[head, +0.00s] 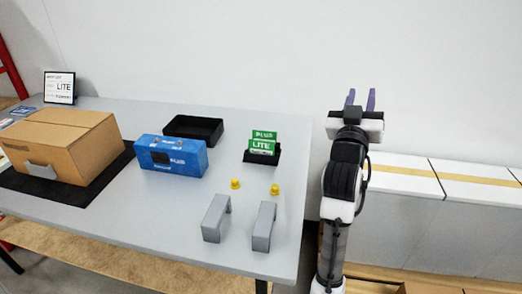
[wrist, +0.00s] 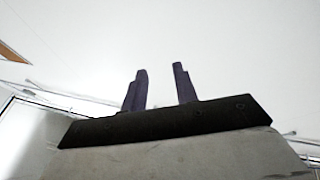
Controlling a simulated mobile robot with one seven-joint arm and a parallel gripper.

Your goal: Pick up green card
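Two green cards stand upright in a small black holder (head: 262,158) near the right end of the grey table. The front green card (head: 261,146) reads "LITE". The back green card (head: 265,134) rises behind it and its print looks like "PLUS". My gripper (head: 361,98) is raised to the right of the table, apart from the cards, with its fingers pointing up. The two purple fingers stand apart with nothing between them, as the wrist view (wrist: 160,88) also shows. No card shows in the wrist view.
On the grey table (head: 120,215) stand a cardboard box (head: 85,140) on a black mat, a blue box (head: 185,155), a black tray (head: 190,120), two yellow knobs (head: 235,184) and two grey brackets (head: 264,230). White boxes (head: 400,165) stand right of my arm.

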